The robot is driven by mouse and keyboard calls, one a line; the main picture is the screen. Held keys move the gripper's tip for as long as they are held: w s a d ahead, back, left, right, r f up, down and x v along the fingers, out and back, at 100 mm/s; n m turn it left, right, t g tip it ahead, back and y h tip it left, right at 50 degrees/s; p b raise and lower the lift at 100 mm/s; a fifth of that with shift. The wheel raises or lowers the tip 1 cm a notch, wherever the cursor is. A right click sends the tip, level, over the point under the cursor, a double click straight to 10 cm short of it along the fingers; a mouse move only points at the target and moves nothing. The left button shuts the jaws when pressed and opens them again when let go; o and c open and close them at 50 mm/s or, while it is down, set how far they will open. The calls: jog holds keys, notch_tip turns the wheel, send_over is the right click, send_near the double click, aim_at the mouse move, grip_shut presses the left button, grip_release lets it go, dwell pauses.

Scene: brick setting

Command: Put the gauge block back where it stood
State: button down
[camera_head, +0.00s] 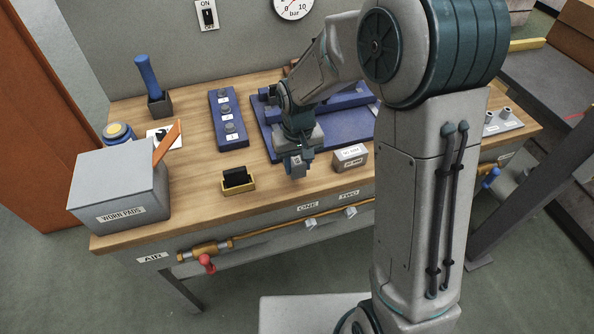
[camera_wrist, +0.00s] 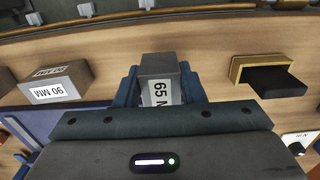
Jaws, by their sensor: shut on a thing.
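My gripper (camera_wrist: 160,92) is shut on a grey gauge block (camera_wrist: 158,66) with a white label that reads 65 and part of a letter. In the head view my gripper (camera_head: 297,158) points down over the bench, with the block (camera_head: 297,170) between its fingers near the front edge. I cannot tell whether the block touches the wood. A second grey block (camera_head: 350,156) stands just to the right; in the wrist view this block (camera_wrist: 55,84) is labelled 90 MM.
A yellow holder (camera_head: 238,186) with a black piece is left of my gripper. Behind are a blue fixture plate (camera_head: 262,138) and a blue rack (camera_head: 222,122) with round knobs. A grey WORN PADS box (camera_head: 120,190) stands far left. Bare wood lies around the held block.

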aim_at(297, 174)
jog(key=shift+f+p, duration=0.3)
jog(key=shift+f, duration=1.75)
jog(key=shift+f, duration=0.1)
jog(key=c, duration=0.9)
grip_release()
